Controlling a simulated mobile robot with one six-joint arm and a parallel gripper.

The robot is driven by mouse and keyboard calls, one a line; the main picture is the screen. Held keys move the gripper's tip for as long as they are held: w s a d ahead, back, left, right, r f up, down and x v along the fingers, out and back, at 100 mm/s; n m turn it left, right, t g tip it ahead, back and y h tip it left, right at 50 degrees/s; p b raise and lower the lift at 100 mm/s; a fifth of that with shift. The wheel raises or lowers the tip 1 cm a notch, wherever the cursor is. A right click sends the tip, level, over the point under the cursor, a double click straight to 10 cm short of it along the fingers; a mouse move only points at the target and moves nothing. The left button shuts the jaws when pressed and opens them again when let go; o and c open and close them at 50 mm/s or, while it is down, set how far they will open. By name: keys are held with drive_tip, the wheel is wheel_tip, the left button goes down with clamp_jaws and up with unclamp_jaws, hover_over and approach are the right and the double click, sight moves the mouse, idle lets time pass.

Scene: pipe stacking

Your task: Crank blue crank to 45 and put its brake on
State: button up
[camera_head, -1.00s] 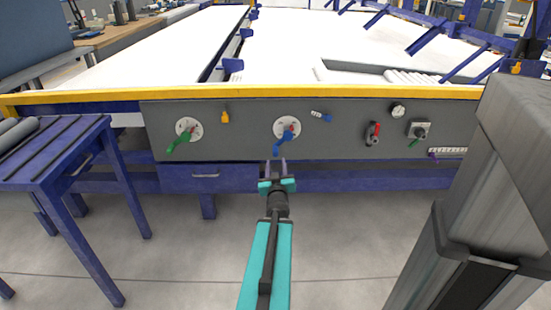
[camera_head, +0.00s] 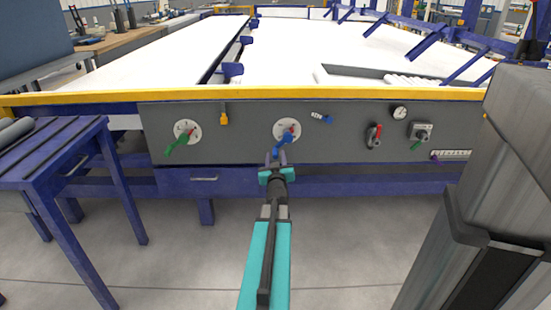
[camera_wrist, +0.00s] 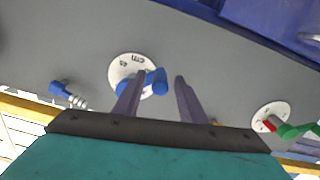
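The blue crank (camera_head: 283,143) sits on a round white dial (camera_head: 291,128) on the grey panel, its arm pointing down and slightly left. My gripper (camera_head: 275,158) is just below and in front of it. In the wrist view my gripper (camera_wrist: 161,78) is open, and the handle of the blue crank (camera_wrist: 157,80) shows between its fingers, nearer the left one. Contact cannot be told. The dial reading is too small to read. A small blue lever with a pale threaded end, likely the brake (camera_head: 325,118), is right of the dial; it also shows in the wrist view (camera_wrist: 61,88).
A green crank (camera_head: 178,145) on its own dial and a yellow lever (camera_head: 224,118) are to the left. A red-handled valve (camera_head: 374,136), a gauge (camera_head: 399,112) and a green-handled switch (camera_head: 419,133) are to the right. A blue rack (camera_head: 55,165) stands at far left.

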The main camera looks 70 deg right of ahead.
drive_tip(key=shift+x, duration=0.85)
clamp_jaws()
drive_tip(key=shift+a, duration=0.3)
drive_tip(key=shift+d, duration=0.2)
drive_tip(key=shift+s+d+r, duration=0.1)
drive_tip(key=shift+s, duration=0.05)
